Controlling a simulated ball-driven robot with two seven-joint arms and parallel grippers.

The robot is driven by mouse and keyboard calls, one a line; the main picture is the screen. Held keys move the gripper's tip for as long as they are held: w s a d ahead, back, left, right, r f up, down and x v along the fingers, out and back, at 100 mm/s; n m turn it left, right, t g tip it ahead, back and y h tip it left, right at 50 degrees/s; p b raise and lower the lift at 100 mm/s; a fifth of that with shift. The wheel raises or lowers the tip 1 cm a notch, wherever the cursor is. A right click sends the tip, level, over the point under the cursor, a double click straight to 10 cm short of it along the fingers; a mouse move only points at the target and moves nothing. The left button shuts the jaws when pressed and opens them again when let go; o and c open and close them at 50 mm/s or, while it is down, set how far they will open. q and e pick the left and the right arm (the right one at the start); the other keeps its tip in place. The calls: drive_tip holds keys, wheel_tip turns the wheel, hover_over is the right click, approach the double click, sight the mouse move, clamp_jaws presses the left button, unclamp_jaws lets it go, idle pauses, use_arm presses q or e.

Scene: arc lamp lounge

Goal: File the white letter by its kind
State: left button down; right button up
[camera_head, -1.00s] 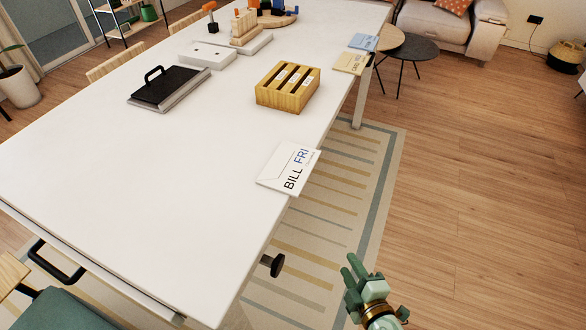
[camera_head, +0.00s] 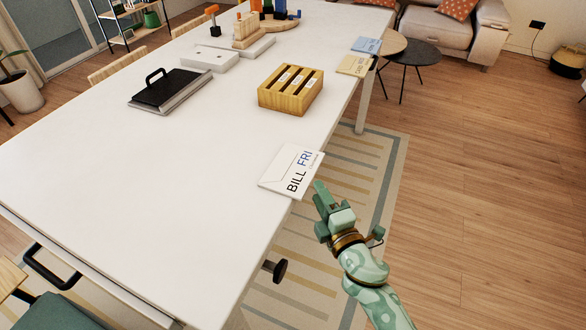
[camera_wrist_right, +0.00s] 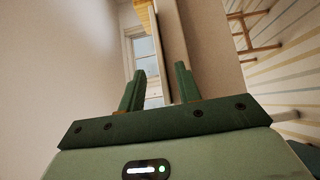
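The white letter (camera_head: 291,170), printed "BILL FRI", lies flat at the table's right edge, with its front right part overhanging. A wooden sorter (camera_head: 291,90) with several labelled slots stands farther back; its small labels are unreadable. My right gripper (camera_head: 320,195) is just off the table edge, close to the letter's near right corner, apparently not touching it. The right wrist view shows its two green fingers (camera_wrist_right: 160,85) apart, so it is open. I cannot tell whether the pale strip between them is the letter. My left gripper is out of view.
A yellow letter (camera_head: 354,65) and a blue letter (camera_head: 366,45) lie at the far right table edge. A black-topped tray with a handle (camera_head: 170,88) and a white block (camera_head: 210,59) stand left. The white table (camera_head: 130,190) is clear in front. A black knob (camera_head: 276,270) projects from its side.

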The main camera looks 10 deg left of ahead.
sight(291, 174)
drive_tip(key=x, duration=0.4)
drive_tip(key=shift+w+b, duration=0.25)
drive_tip(key=shift+b, duration=0.1)
clamp_jaws()
